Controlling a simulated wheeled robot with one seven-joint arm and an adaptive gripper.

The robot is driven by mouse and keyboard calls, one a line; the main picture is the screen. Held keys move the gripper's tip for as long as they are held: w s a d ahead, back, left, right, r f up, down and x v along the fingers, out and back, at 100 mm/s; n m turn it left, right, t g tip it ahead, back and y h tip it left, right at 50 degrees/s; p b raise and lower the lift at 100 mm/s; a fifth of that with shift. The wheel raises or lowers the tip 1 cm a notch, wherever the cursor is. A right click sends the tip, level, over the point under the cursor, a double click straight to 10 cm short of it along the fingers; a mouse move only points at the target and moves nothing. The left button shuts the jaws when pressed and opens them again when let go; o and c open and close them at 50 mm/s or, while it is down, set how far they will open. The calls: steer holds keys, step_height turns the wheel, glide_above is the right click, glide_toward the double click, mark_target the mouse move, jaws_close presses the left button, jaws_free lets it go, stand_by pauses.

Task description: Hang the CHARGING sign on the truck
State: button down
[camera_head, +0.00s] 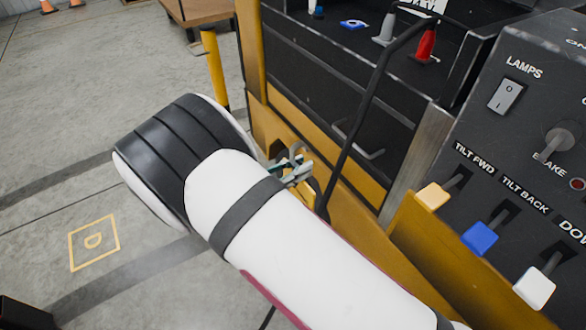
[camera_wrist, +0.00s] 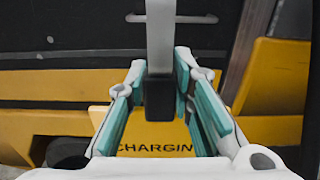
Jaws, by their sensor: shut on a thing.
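The yellow CHARGING sign (camera_wrist: 155,134) shows low in the wrist view, with its last letter cut off by a finger. A grey upright bar with a dark block (camera_wrist: 159,95) rises above it between my fingers. My gripper (camera_wrist: 160,78), with teal pads, is shut on the sign by this upright part. In the head view my gripper (camera_head: 293,170) is small and partly hidden behind my white arm, beside the truck's yellow side. The truck (camera_head: 320,128) has a yellow and black body, which also fills the back of the wrist view (camera_wrist: 45,90). Whether the sign touches the truck is unclear.
A control panel (camera_head: 510,130) with switches and coloured levers stands at the right. A black bar (camera_head: 358,120) slopes down near my gripper. A small handle (camera_head: 360,145) is on the truck's side. A yellow post (camera_head: 215,65) stands behind. The floor at left is open.

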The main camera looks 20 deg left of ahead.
steer(key=shift+x, duration=7)
steer(key=shift+f+b, duration=0.95)
steer(key=shift+f, duration=0.45)
steer(key=c, duration=1.3)
jaws_free()
steer(key=shift+s, duration=0.1)
steer(key=v, duration=1.2)
